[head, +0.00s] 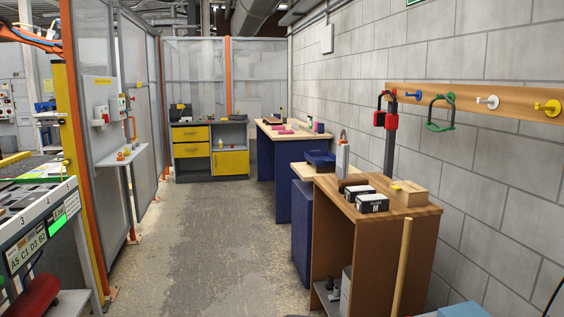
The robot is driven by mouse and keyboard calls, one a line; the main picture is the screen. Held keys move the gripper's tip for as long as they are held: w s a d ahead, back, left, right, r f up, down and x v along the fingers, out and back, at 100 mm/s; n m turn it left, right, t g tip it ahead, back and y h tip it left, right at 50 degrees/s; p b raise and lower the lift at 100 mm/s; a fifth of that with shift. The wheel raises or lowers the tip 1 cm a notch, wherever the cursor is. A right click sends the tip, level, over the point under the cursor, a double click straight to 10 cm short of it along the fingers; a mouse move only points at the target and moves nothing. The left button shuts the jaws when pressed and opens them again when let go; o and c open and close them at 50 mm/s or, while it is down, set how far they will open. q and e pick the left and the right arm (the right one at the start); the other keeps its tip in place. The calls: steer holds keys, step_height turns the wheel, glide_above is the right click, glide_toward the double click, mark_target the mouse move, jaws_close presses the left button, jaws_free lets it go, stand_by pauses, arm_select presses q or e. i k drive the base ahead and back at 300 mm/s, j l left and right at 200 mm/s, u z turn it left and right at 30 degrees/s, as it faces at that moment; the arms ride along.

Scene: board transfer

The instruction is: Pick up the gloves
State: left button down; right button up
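A black-and-white box (372,203) lies on top of the brown wooden cabinet (425,211) at the right. Its side carries printed text that looks like a glove label with an M. No loose gloves can be made out on the cabinet. Small pink items (286,132) lie on the far light-topped bench (270,129), too small to identify. Neither of my grippers is in view.
A cardboard box (409,193) and a dark brown item (358,192) sit beside the black-and-white box. A wooden pole (402,265) leans at the cabinet's front. The concrete floor (210,240) is clear between the cabinet and the left-hand mesh fence (140,90).

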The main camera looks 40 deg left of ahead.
mark_target(343, 150)
steer(key=u, duration=1.1)
